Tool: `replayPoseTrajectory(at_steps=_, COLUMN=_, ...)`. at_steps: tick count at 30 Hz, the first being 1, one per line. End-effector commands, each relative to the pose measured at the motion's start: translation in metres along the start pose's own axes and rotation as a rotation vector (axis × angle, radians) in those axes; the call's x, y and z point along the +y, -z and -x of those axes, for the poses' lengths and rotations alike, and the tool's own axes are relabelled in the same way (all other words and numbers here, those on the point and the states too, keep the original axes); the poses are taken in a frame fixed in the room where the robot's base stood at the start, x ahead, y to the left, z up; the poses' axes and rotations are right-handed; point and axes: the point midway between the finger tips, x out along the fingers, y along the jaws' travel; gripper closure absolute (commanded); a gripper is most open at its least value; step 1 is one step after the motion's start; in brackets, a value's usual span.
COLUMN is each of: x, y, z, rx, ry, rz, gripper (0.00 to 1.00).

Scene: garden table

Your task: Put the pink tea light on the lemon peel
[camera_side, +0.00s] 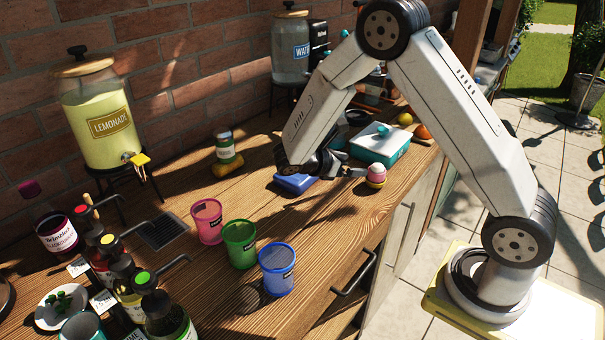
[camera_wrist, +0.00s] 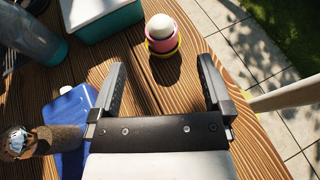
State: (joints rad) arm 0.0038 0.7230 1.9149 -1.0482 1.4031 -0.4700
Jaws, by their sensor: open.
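The pink tea light (camera_side: 377,170) is a small pink cup with a pale rounded top, near the table's front edge in the side view. In the wrist view the tea light (camera_wrist: 161,28) stands upright, ahead of my fingertips and roughly between their lines. A yellow rim, seemingly the lemon peel (camera_wrist: 163,50), shows around its foot; the tea light appears to rest on it. My gripper (camera_wrist: 160,75) is open and empty, apart from the tea light. In the side view my gripper (camera_side: 350,168) is just left of it, its fingers partly hidden.
A teal box with a white lid (camera_side: 380,145) stands close behind the tea light. A blue object (camera_side: 294,183) lies beside my gripper. Pink (camera_side: 207,220), green (camera_side: 240,243) and blue (camera_side: 277,268) cups stand nearer the camera. The table edge is close on the right.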

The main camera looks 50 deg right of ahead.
Motion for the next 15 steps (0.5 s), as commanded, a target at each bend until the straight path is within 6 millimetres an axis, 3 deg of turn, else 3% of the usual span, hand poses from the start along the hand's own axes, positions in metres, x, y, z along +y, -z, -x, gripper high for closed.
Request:
replayPoseTrajectory(at_steps=9, x=-0.003, y=0.000, z=0.000, rx=0.023, ry=0.006, rz=-0.013, gripper=0.00)
replayPoseTrajectory(at_steps=15, x=-0.024, y=0.007, z=0.005, rx=0.167, ry=0.049, rz=-0.091, gripper=0.00)
